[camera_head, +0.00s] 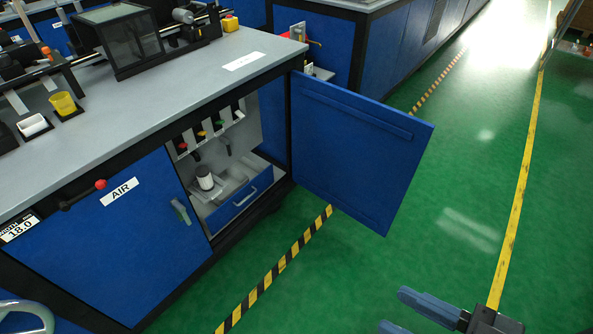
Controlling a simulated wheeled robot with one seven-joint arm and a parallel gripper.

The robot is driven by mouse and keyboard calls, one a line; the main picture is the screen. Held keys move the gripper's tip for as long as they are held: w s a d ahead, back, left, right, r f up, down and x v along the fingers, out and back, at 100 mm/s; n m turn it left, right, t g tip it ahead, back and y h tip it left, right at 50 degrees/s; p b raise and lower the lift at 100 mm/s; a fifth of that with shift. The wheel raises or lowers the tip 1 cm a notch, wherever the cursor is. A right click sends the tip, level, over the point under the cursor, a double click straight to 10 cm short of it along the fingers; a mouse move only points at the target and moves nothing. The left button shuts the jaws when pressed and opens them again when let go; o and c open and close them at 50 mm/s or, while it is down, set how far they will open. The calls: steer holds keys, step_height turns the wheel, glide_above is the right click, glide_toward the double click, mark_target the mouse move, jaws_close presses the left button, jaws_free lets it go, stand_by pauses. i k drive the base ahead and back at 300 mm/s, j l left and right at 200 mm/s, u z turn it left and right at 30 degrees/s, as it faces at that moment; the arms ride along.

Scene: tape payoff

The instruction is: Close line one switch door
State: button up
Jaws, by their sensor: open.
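The blue switch door (352,146) stands swung wide open, hinged at the right edge of the cabinet opening and reaching out over the green floor. The open compartment (244,150) shows several coloured switches at its top, a white cylinder and a blue drawer front with a handle. My gripper (391,309) is at the bottom right of the picture, open and empty, with its fingers spread. It is apart from the door, below and to the right of its lower corner. Part of the lower finger is cut off by the picture edge.
A grey worktop (190,82) lies above the cabinet. The closed AIR panel (110,240), with a red-knobbed lever (100,185), is left of the opening. A yellow-black floor stripe (275,270) passes below the door. Green floor on the right is clear.

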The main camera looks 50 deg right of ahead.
mark_target(361, 154)
steer(key=l+u, duration=0.35)
steer(key=k+l+u, duration=0.1)
steer(key=l+u, duration=0.25)
steer(key=k+l+u, duration=0.1)
steer(key=l+u, duration=0.25)
steer(key=k+l, duration=0.2)
steer(key=l, duration=0.3)
steer(key=k+l, duration=0.2)
steer(key=l, duration=0.25)
steer(key=k+l, duration=0.15)
steer(key=l, duration=0.35)
steer(key=k+l, duration=0.2)
steer(key=l, duration=0.3)
steer(key=k+l, duration=0.2)
steer(key=l, duration=0.3)
steer(key=k+l, duration=0.2)
steer(key=l, duration=0.25)
steer(key=k+l, duration=0.2)
steer(key=l, duration=0.3)
steer(key=k+l, duration=0.2)
steer(key=l, duration=0.3)
